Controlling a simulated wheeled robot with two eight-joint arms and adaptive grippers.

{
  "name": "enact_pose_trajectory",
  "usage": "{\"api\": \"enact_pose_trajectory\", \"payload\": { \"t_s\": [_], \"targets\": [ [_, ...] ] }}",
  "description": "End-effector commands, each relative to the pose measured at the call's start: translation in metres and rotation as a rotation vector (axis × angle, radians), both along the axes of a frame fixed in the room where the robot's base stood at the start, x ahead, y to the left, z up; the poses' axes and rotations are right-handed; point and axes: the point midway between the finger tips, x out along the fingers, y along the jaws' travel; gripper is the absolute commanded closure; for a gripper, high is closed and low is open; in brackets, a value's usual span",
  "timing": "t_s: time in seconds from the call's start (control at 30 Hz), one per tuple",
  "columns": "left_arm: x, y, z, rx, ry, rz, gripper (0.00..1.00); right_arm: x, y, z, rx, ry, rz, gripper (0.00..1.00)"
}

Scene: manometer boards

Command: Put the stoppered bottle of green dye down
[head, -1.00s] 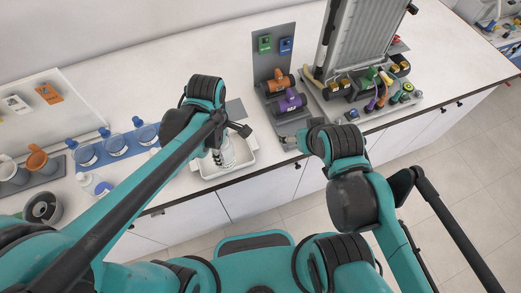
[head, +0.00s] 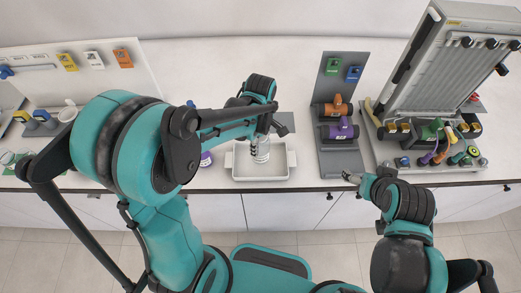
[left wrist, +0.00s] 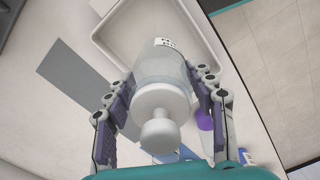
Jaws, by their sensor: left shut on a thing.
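My left gripper (head: 266,132) is shut on a stoppered bottle (head: 262,152) with a pale, see-through body. In the left wrist view the gripper (left wrist: 160,82) has a finger on each side of the bottle (left wrist: 163,66), below its white stopper (left wrist: 157,125). A white label shows on it; no green colour is visible. In the head view the bottle overlaps the white tray (head: 283,170); whether it touches the tray floor I cannot tell. My right gripper (head: 352,178) is near the counter's front edge, with its fingers too small to read.
A grey mat (left wrist: 75,72) lies beside the tray. A purple-marked bottle (head: 206,159) stands just left of the tray. To the right are a grey stand (head: 340,162) with orange and purple fittings and the manometer board (head: 440,80). Counter behind the tray is mostly clear.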

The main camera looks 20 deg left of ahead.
Motion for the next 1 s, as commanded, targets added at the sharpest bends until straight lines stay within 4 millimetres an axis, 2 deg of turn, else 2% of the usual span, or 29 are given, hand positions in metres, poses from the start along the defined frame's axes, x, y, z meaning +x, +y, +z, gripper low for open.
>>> {"api": "enact_pose_trajectory", "payload": {
  "t_s": [0.3,0.7,0.73,0.77,0.8,1.0],
  "targets": [
    [0.0,0.0,-0.04,0.0,0.0,-0.001,0.73,0.0,0.0,-0.011,0.0,0.0,0.0,0.22],
    [0.0,0.0,-0.045,0.0,0.0,-0.001,0.73,0.0,0.0,-0.015,0.0,0.0,0.0,0.22],
    [0.0,0.0,-0.044,0.0,0.0,-0.001,0.37,0.0,0.0,-0.014,0.0,0.0,0.0,0.22],
    [0.0,0.0,-0.043,0.0,0.0,-0.001,0.29,0.0,0.0,-0.014,0.0,0.0,0.0,0.22],
    [0.0,0.0,-0.043,0.0,0.0,-0.001,0.25,0.0,0.0,-0.014,0.0,0.0,0.0,0.22],
    [0.0,0.0,-0.043,0.0,0.0,-0.001,0.25,0.0,0.0,-0.013,0.0,0.0,0.0,0.22]
  ]
}}
